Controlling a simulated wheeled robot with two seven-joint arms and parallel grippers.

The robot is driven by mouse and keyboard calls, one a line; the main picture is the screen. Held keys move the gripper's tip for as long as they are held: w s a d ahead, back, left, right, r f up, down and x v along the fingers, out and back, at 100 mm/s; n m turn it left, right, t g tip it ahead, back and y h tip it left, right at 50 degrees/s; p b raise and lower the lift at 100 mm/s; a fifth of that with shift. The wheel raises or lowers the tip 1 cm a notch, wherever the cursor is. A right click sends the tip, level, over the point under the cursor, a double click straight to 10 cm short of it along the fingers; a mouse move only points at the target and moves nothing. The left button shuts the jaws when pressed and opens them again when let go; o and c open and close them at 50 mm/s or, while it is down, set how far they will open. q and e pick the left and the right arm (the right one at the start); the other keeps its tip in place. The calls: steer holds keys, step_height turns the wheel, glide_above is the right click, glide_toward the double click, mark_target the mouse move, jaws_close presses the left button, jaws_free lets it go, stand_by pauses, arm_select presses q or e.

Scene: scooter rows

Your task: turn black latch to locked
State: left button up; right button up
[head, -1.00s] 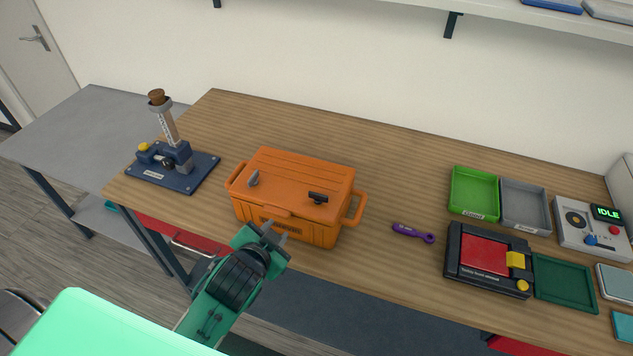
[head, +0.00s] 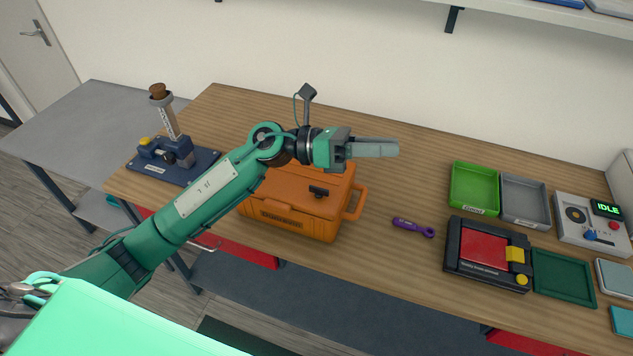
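The black latch (head: 319,191) sits on the lid of the orange case (head: 290,217), near its front right, and shows clear of the arm. The grey latch on the lid's left is hidden behind my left arm. My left gripper (head: 392,149) reaches over the case from the left and points right, above and behind the black latch. Its fingers overlap in this view, so its opening cannot be judged. It does not appear to touch the latch. My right gripper is not in view.
A purple tool (head: 413,228) lies right of the case. A black and red box (head: 487,256), a green tray (head: 474,188), a grey tray (head: 525,203) and an IDLE panel (head: 592,225) stand farther right. A blue stand (head: 172,160) is at the left.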

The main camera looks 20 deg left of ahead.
arm_select(q)
step_height(320, 180, down, 3)
steer(key=a+m+g+y, duration=0.2)
steer(key=m+g+y, duration=0.1)
steer(key=m+y, duration=0.4)
steer(key=y, duration=0.8)
glide_toward(318, 188)
steer(key=p+x, duration=0.5)
steer(key=x, duration=0.3)
steer(key=shift+w+f, duration=0.1)
steer(key=shift+d+f, duration=0.1)
steer(key=shift+f, duration=0.1)
steer(key=shift+c, duration=0.4)
jaws_close()
